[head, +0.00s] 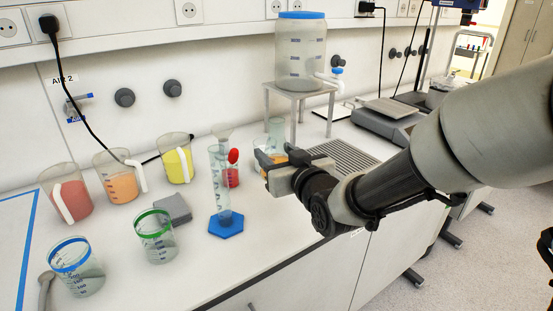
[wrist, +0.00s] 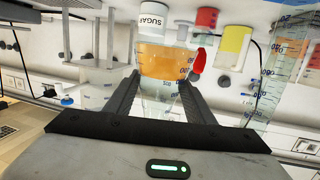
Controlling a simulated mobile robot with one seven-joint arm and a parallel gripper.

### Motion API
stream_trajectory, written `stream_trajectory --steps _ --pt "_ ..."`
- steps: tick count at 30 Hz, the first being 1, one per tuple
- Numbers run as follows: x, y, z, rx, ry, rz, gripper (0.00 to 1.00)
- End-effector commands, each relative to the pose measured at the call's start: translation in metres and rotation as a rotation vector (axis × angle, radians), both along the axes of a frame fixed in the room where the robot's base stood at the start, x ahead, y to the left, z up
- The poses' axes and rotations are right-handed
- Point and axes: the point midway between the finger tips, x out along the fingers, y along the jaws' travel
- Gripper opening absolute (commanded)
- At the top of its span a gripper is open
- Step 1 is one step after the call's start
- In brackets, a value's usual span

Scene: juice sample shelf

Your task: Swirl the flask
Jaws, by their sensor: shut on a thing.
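The flask (head: 276,128) is clear glass with orange liquid in its lower part, above the white bench right of centre in the head view. My gripper (head: 270,170) is around it from the right, shut on it, and hides part of it. In the wrist view the flask (wrist: 166,64) is between the two dark fingers of my gripper (wrist: 165,84), with the orange liquid toward the top of the picture. Whether the flask's base touches the bench is not clear.
A measuring cylinder (head: 222,190) on a blue base stands close left of the flask. Beakers of red (head: 74,205), orange (head: 117,190) and yellow (head: 174,168) liquid stand farther left. A large dispenser (head: 301,55) sits on a stand (head: 300,92) behind. A grate (head: 345,156) lies right.

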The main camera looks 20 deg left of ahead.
Motion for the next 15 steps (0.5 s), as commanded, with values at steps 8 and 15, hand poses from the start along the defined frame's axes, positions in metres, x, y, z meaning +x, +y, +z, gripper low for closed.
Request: stream_trajectory --steps 8,15 --pt "0.0 0.0 0.028 0.001 -0.004 0.0 0.18" --pt "0.0 0.0 0.052 0.001 -0.004 -0.001 0.18"
